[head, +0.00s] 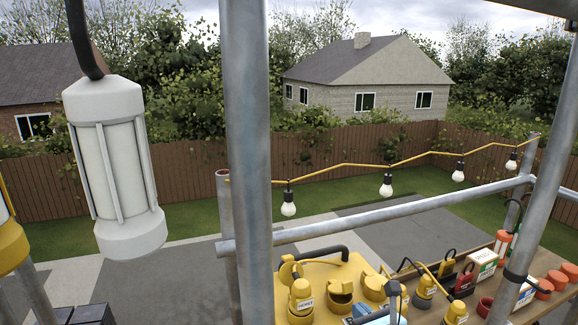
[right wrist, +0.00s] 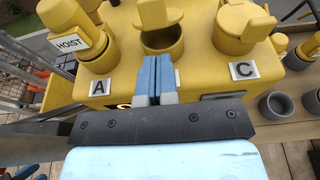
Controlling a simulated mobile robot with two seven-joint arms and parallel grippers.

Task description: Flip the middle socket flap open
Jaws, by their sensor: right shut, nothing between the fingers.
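The yellow socket box (head: 345,265) is low in the head view and fills the upper part of the right wrist view (right wrist: 205,85). Its middle socket (right wrist: 162,47) shows a round, dark opening, with its yellow flap (right wrist: 160,17) raised at the far side. It also shows in the head view (head: 340,298). My right gripper (right wrist: 156,62) is shut and empty. Its blue fingertips are just in front of the middle socket and overlap its near rim; I cannot tell if they touch. My left gripper is not in view.
A plug marked HOIST (right wrist: 70,42) sits in the left socket, above label A. The right socket (right wrist: 243,25), by label C, has its flap down. Grey scaffold poles (head: 250,150) and a hanging white lamp (head: 115,165) stand nearby. Other plugs and boxes (head: 483,265) lie right.

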